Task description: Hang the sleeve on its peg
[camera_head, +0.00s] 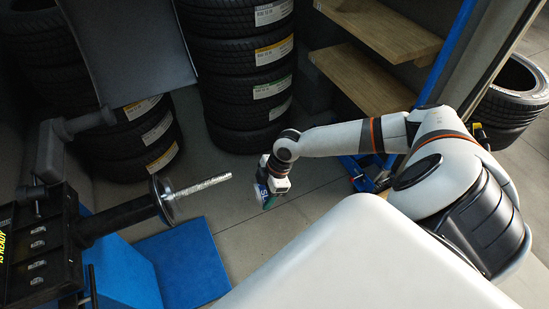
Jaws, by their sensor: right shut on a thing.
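My right gripper (268,198) hangs over the floor near the middle of the picture, pointing down. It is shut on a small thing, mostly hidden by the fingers. Blue, white and green patches show there; I cannot tell whether it is the sleeve. At the left stands a wheel balancer with a dark panel (38,250) and a threaded shaft (200,185) with a round flange. The right gripper is to the right of the shaft's tip, apart from it. I cannot pick out the peg for certain. My left gripper is not in view.
Tall tyre stacks (243,75) stand at the back, with another (140,130) behind the balancer. Wooden shelves (385,30) are at the back right. A blue plate (185,265) lies by the balancer. More tyres (515,95) are at far right. Grey floor between is clear.

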